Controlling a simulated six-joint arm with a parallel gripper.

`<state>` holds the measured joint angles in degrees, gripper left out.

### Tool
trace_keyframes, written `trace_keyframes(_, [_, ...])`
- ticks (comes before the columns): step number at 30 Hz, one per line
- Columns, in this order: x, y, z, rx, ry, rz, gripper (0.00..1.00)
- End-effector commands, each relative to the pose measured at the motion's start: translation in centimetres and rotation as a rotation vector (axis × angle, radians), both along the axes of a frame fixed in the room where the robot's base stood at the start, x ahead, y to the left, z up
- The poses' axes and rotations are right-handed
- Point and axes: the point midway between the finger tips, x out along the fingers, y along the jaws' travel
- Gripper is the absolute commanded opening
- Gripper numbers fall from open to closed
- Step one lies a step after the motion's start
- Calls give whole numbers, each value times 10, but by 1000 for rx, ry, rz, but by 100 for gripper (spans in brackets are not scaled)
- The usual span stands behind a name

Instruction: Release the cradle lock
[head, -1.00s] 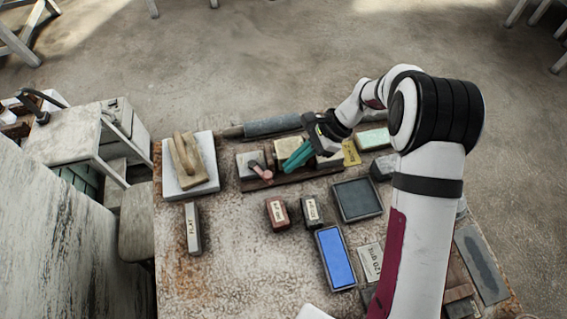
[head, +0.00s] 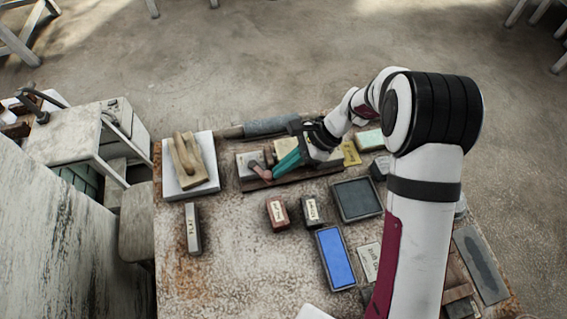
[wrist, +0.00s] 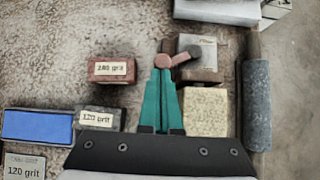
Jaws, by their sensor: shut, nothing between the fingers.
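The cradle is a long dark wooden base (head: 250,185) on the table with blocks on it. Its left grey block (wrist: 200,73) carries a short lever (head: 266,174) with a pinkish round end and a dark end. In the wrist view the lever's pinkish end (wrist: 163,61) lies at my fingertips and its dark end (wrist: 194,52) points to the right. My gripper (head: 279,172) has teal fingers, shut and empty, with the tips beside the pinkish end. I cannot tell whether they touch it. A pale speckled block (wrist: 205,112) sits next to the fingers.
A dark grey cylinder (head: 272,126) lies behind the cradle. A red block (head: 277,213), a dark labelled block (head: 312,210), a blue stone (head: 337,258) and a dark tray (head: 357,199) lie in front. A white slab (head: 172,186) is at left.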

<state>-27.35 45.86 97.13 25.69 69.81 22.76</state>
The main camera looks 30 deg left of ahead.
Motion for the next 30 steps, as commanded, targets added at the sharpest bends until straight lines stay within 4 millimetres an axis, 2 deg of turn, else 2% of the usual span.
trace_keyframes(14, [-11, 0, 0, -1, 2, -124, 0])
trace_keyframes(27, [-43, 6, 0, -4, 2, -485, 0])
trace_keyframes(30, [-49, 10, -1, -2, 0, -478, 0])
